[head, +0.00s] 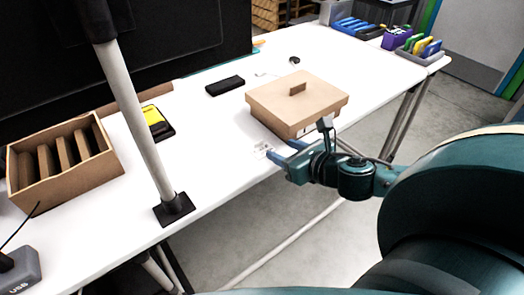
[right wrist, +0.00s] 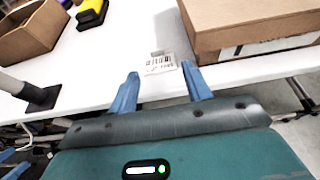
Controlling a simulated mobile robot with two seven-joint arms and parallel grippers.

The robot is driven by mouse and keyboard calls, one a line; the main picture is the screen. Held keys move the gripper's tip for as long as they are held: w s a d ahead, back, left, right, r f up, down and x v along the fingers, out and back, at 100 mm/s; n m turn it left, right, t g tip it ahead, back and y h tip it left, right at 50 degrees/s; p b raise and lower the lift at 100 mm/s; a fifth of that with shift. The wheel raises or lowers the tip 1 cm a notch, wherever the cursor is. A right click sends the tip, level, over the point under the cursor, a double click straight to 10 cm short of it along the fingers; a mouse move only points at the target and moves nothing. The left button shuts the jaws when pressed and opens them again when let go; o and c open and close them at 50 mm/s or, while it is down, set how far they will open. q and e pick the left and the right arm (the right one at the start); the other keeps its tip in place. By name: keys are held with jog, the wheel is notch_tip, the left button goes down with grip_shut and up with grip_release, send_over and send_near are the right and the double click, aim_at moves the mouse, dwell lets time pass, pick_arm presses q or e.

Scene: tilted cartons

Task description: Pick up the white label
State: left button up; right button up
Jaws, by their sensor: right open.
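The white label (head: 262,150) with dark print lies flat on the white table near its front edge, in front of the cardboard box. It also shows in the right wrist view (right wrist: 161,65), just past and between the blue fingertips. My right gripper (head: 284,151) is open and empty at the table's front edge, its fingers pointing at the label. In the right wrist view the two fingers (right wrist: 160,73) stand wide apart, one to each side of the label's near edge. I cannot tell the exact height of the fingertips above the table. My left gripper is not in view.
A lidded cardboard box (head: 297,101) stands right behind the label. A grey pole (head: 138,115) on a black base stands to the left. A divided carton (head: 110,163), a yellow-black item (head: 157,122) and a black item (head: 225,86) lie farther off. Table between pole and label is clear.

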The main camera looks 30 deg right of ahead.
aim_at(259, 142)
jog(key=shift+a+x, duration=0.15)
jog(key=shift+x, duration=2.15)
jog(key=shift+a+x, duration=0.2)
jog(key=shift+x, duration=2.05)
jog(key=shift+c, duration=0.2)
jog(key=c, duration=0.9)
